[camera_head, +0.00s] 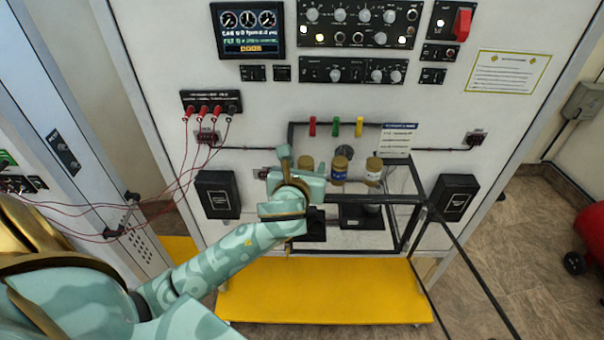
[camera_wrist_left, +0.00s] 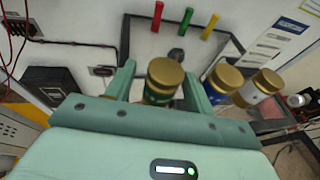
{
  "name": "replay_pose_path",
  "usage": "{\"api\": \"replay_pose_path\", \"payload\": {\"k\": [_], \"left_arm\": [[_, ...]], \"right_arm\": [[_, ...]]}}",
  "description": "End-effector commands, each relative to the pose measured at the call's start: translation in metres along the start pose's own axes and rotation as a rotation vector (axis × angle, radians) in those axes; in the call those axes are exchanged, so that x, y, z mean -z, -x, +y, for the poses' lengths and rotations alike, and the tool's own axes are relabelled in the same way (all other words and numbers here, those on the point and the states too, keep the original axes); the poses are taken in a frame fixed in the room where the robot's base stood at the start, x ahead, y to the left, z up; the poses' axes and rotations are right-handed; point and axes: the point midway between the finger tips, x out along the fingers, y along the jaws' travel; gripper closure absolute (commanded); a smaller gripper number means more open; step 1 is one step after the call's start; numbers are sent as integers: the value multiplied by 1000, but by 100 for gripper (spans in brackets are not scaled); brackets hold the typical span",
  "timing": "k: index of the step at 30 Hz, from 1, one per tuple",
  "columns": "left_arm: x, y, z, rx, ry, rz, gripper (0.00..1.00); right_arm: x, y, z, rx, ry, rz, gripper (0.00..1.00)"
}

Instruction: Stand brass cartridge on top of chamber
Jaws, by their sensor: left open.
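Three brass-capped cartridges stand in a row at the black-framed bench: one behind my left gripper (camera_head: 306,162), a blue-labelled one (camera_head: 340,167) and a pale-labelled one (camera_head: 374,168). In the left wrist view, the nearest brass cartridge (camera_wrist_left: 164,78), with a green label, is between the fingers of my left gripper (camera_wrist_left: 160,82). The fingers are apart; whether either touches it I cannot tell. The blue-labelled cartridge (camera_wrist_left: 222,82) and pale one (camera_wrist_left: 260,86) are to the right. I cannot tell which part is the chamber. My right gripper is not seen.
Red, green and yellow handles (camera_head: 336,126) are on the frame behind the cartridges. Black boxes (camera_head: 217,194) and (camera_head: 454,197) flank it on the panel. Red cables (camera_head: 184,150) hang at the left. A yellow platform (camera_head: 320,292) lies below.

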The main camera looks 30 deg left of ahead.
Motion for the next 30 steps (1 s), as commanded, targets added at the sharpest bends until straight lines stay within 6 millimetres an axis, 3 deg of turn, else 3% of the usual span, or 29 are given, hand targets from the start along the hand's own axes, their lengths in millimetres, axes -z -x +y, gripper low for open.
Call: {"api": "replay_pose_path", "payload": {"k": [16,21,27,30], "left_arm": [[1,107,-1,3,0,0,47],[0,119,0,1,0,0,47],[1,120,0,1,3,1,47],[16,110,-7,20,83,32,47]], "right_arm": [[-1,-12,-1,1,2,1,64],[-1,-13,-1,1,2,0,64],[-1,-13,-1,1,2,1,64],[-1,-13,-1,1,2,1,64]]}}
